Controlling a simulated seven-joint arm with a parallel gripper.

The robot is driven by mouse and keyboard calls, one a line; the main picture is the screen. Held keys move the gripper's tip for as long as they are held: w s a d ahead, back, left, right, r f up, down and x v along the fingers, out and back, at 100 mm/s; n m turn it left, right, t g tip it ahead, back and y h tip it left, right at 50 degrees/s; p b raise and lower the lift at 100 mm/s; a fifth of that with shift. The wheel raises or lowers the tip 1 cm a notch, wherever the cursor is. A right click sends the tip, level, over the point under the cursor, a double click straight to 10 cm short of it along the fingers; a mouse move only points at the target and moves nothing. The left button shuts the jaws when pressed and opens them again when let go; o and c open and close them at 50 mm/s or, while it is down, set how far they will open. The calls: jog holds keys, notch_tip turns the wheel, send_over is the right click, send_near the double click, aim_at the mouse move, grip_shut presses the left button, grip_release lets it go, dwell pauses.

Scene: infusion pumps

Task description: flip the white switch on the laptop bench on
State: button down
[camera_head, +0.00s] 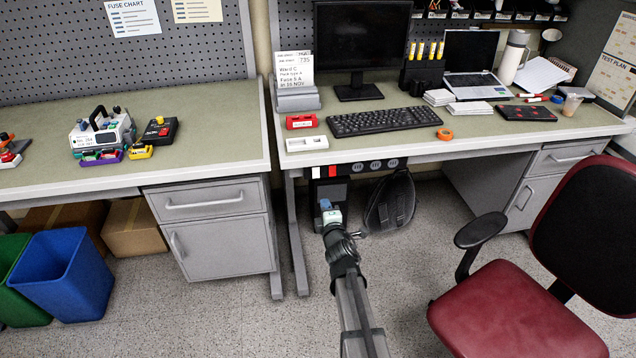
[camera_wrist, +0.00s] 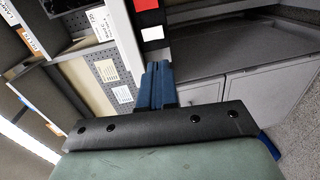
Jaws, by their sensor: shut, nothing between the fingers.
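The white switch (camera_head: 316,172) sits under the front edge of the laptop bench (camera_head: 440,148), near its left end, just left of a red switch (camera_head: 332,171). In the wrist view the white switch (camera_wrist: 152,33) lies just beyond my fingertips, with the red switch (camera_wrist: 146,4) at the top edge. I cannot tell which way the white switch is set. My gripper (camera_head: 326,204) has its blue fingers together and empty. It is below and in front of the switches, and appears apart from them. In the wrist view the gripper (camera_wrist: 158,68) points toward the white switch.
Several round sockets (camera_head: 375,164) run along the bench edge to the right of the switches. A black backpack (camera_head: 390,200) leans under the bench. A red office chair (camera_head: 520,290) stands at the right. A drawer cabinet (camera_head: 215,235) stands to the left under the other bench.

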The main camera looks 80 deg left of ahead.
aim_at(317, 177)
dwell(0.4)
jog(key=a, duration=0.4)
jog(key=a+f, duration=0.1)
jog(key=a, duration=0.9)
jog(key=shift+f, duration=0.4)
jog(key=shift+a+f, duration=0.1)
jog(key=shift+a, duration=0.15)
jog(key=shift+d, duration=0.1)
jog(key=d+f, duration=0.1)
jog(key=d, duration=1.3)
jog(key=shift+f, duration=0.3)
jog(key=shift+m, duration=0.3)
